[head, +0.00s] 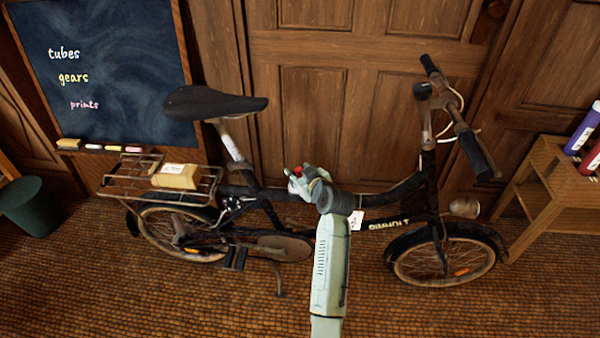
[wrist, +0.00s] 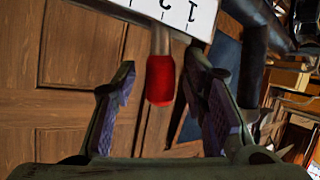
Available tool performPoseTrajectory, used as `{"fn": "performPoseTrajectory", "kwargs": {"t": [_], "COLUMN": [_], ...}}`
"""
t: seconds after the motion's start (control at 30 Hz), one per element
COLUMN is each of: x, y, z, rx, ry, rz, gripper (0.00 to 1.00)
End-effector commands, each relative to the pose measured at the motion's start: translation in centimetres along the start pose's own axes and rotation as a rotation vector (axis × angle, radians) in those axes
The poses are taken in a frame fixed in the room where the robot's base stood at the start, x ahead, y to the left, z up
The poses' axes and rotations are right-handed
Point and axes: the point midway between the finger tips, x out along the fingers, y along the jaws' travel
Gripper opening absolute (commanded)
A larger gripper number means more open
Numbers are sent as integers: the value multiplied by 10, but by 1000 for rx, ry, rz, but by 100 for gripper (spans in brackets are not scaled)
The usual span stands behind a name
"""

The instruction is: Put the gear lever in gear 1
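The gear lever is a metal stem with a red grip (wrist: 160,82), hanging below a white plate (wrist: 178,16) in the wrist view. The plate shows a figure 1 at right, another figure beside it and short tick marks; its upper part is cut off. The stem lies left of the 1, near the other figure. My gripper (wrist: 162,66) is open, one finger on each side of the red grip, with a gap visible on both sides. In the head view, my gripper (head: 298,176) is over the bicycle frame, with a bit of red at its fingers; it hides most of the lever there.
A black bicycle (head: 395,198) stands before a wooden door (head: 312,115), with a saddle (head: 212,103) left and handlebars right. Its rear rack carries a parcel (head: 176,176). A chalkboard (head: 105,60) is at left, a wooden stand (head: 560,175) at right.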

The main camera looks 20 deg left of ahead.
Motion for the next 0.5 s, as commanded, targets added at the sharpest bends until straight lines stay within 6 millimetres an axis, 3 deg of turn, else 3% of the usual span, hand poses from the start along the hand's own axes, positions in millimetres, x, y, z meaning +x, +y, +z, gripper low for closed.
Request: {"fn": "performPoseTrajectory", "kwargs": {"t": [0.27,0.5], "x": [-7,-52], "y": [0,1], "z": [0,0], "rx": [0,1], "ry": [1,1], "rz": [1,3], "gripper": [40,40]}}
